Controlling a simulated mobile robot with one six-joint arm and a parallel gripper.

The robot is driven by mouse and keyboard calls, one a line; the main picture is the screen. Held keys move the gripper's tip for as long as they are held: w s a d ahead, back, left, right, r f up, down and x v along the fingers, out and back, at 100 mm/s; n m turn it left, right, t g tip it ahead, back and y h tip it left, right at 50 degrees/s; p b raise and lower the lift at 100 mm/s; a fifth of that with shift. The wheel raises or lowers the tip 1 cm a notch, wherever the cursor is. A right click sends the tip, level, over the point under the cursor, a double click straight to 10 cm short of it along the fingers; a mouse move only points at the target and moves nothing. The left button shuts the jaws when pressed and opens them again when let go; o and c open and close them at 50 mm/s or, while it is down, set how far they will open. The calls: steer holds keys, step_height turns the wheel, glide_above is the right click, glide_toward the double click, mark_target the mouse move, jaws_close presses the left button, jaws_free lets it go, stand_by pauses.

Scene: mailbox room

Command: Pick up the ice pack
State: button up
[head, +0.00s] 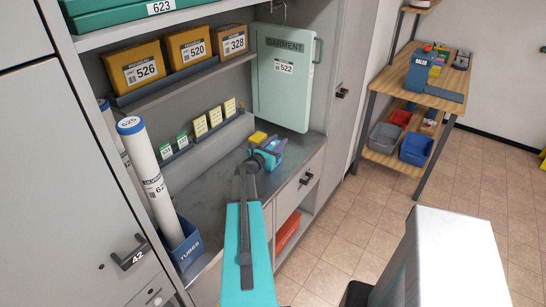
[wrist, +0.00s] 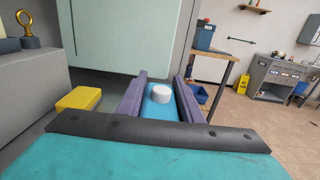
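The ice pack, a blue body with a round white cap, shows in the wrist view (wrist: 161,110) between the two purple finger pads. In the head view my gripper (head: 270,150) is low over the grey counter inside the open cabinet, and the pack there is mostly hidden by it. In the wrist view my gripper (wrist: 161,100) has its fingers apart, one along each side of the pack. The blue fills nearly all the gap, but I cannot tell whether the pads press on it.
A yellow block (wrist: 78,99) lies just left of the fingers on the counter. The pale green garment case (head: 283,85) stands close behind. Tubes in a blue bin (head: 184,247) stand at the counter's left. The counter between (head: 210,190) is mostly bare.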

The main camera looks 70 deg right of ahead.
jaws_close()
steer(key=shift+r, duration=0.1)
steer(key=shift+r+b, duration=1.45)
steer(key=shift+r, duration=3.45)
